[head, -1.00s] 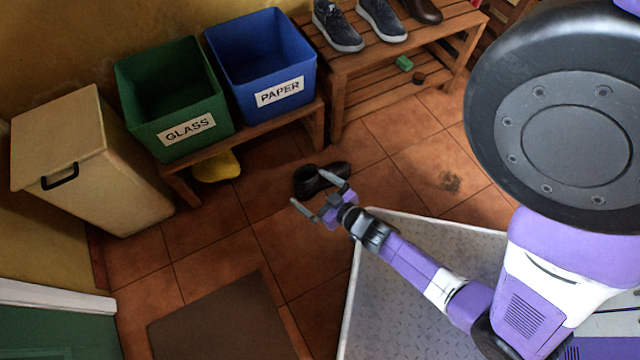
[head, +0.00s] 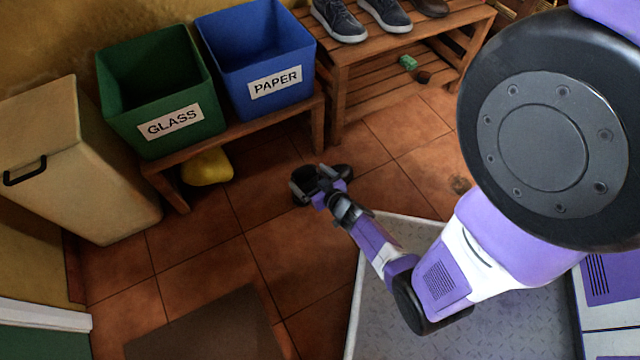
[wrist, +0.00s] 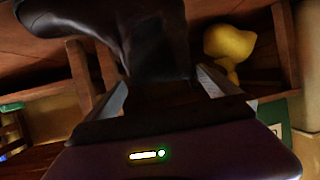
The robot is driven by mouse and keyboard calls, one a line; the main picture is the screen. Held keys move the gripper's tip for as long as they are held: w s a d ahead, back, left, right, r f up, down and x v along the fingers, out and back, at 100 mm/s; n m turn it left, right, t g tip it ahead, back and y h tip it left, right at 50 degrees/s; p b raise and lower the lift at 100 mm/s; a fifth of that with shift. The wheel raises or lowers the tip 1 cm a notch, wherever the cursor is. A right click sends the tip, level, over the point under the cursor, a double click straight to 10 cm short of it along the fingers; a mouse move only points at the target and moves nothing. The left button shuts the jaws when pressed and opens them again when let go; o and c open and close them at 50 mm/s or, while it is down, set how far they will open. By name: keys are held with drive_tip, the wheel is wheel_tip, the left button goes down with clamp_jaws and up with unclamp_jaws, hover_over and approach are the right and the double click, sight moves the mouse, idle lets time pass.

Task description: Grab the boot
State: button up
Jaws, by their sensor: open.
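The dark boot (head: 303,178) is on the tiled floor in the head view, partly covered by my gripper (head: 319,181). In the wrist view the boot (wrist: 150,38) is large and close, filling the top left and middle. My gripper (wrist: 160,88) is open, with its pale fingers on either side of the lower part of the boot seen there. The boot lies between the fingers. I cannot tell whether either finger touches it.
A green GLASS bin (head: 165,140) and a blue PAPER bin (head: 262,95) stand on a low bench behind. A yellow object (head: 207,168) lies under it. A shoe rack (head: 345,75) is at the back. A mat (head: 205,330) lies in front.

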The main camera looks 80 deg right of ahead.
sight(302, 171)
drive_tip(key=b+x, duration=0.1)
drive_tip(key=x, duration=0.2)
drive_tip(key=shift+f, duration=0.1)
drive_tip(key=shift+a, duration=0.1)
drive_tip(key=c, duration=1.7)
drive_tip(key=shift+r, duration=0.25)
